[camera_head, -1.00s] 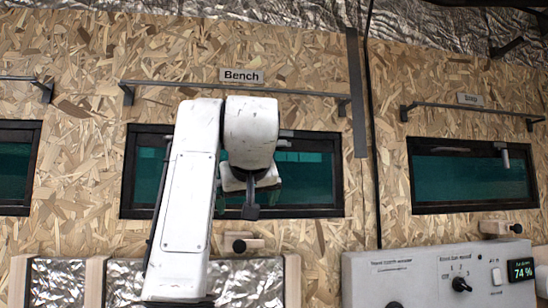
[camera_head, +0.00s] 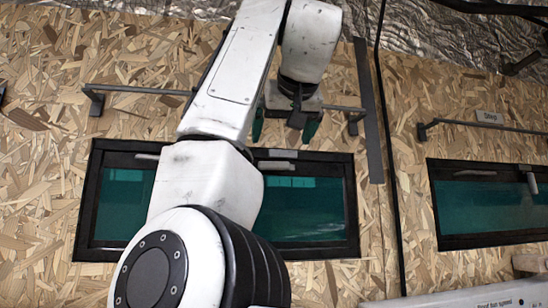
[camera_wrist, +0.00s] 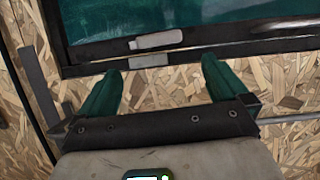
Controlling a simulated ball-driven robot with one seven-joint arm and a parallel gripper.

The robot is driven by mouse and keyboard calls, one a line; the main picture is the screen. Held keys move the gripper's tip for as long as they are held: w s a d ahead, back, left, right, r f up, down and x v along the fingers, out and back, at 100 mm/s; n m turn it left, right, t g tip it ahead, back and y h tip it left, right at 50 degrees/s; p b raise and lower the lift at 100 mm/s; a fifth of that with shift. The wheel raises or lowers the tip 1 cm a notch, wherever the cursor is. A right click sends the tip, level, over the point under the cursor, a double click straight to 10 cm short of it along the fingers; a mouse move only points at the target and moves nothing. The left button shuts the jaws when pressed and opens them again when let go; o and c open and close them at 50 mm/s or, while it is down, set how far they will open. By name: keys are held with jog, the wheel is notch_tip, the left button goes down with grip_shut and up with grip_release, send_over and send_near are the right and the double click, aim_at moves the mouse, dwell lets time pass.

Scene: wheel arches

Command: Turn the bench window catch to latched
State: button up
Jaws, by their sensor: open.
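The bench window (camera_head: 357,205) has a dark frame and teal glass; my arm hides its middle. Its catch (camera_head: 275,166) is a small pale grey bar at the top frame, right of my arm, lying roughly along the frame. A pale grey plate (camera_head: 283,153) sits just above it on the frame. In the wrist view the catch (camera_wrist: 155,40) lies just beyond my fingertips, with the plate (camera_wrist: 148,60) beside it. My gripper (camera_head: 284,132) has teal fingers and points down just above the catch. In the wrist view my gripper (camera_wrist: 162,65) is open and empty, its fingers apart.
A metal rail (camera_head: 140,89) runs across the chipboard wall above the window, close behind my gripper. A dark vertical strip (camera_head: 367,110) and a black cable (camera_head: 388,150) are to the right. Another window (camera_head: 490,202) is further right. A grey panel (camera_head: 480,300) shows bottom right.

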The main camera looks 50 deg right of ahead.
aim_at(274, 166)
jog(key=p+x, duration=0.2)
jog(key=x, duration=0.6)
jog(key=shift+w+d+f, duration=0.15)
jog(key=shift+w+d, duration=0.1)
jog(key=c, duration=1)
jog(key=shift+o, duration=0.2)
